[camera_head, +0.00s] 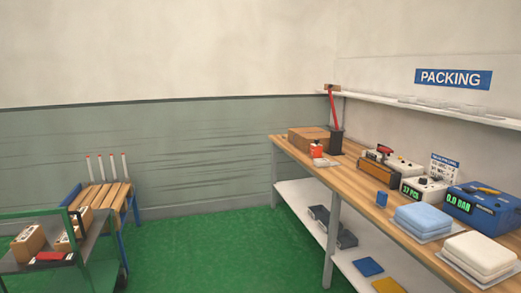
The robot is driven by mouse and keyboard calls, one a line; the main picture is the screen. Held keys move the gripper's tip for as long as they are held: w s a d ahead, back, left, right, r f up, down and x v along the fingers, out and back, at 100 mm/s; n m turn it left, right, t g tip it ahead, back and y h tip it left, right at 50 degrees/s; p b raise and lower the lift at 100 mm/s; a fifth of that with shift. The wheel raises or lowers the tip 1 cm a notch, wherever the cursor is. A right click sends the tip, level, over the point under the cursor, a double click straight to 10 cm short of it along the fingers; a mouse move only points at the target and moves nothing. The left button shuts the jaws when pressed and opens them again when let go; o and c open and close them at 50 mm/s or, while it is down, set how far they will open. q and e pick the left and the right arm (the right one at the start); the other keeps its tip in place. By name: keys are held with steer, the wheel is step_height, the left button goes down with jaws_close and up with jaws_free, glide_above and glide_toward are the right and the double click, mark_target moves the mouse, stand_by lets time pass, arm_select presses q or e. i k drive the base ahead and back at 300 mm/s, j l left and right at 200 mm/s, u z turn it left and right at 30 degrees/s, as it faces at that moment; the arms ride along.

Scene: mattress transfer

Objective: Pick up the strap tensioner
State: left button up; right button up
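A wooden-topped packing bench (345,178) runs along the right wall under the PACKING sign. At its far end stands a tool with a long red lever (332,107) on a dark upright base (335,143). I cannot tell which of these is the strap tensioner. Neither gripper is in view.
Folded blue cloths (423,218) and white cloths (481,252) lie near the bench's front. A cardboard box (308,138) stands at the far end. A green trolley (40,262) with cartons and a wooden-slatted stand (103,195) are at left. The green floor (205,250) between is clear.

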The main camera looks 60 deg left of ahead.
mark_target(316, 151)
steer(key=u, duration=1.55)
steer(key=i+j+u, duration=0.2)
steer(key=i, duration=1)
steer(key=i+j+u, duration=0.15)
steer(key=i, duration=1.05)
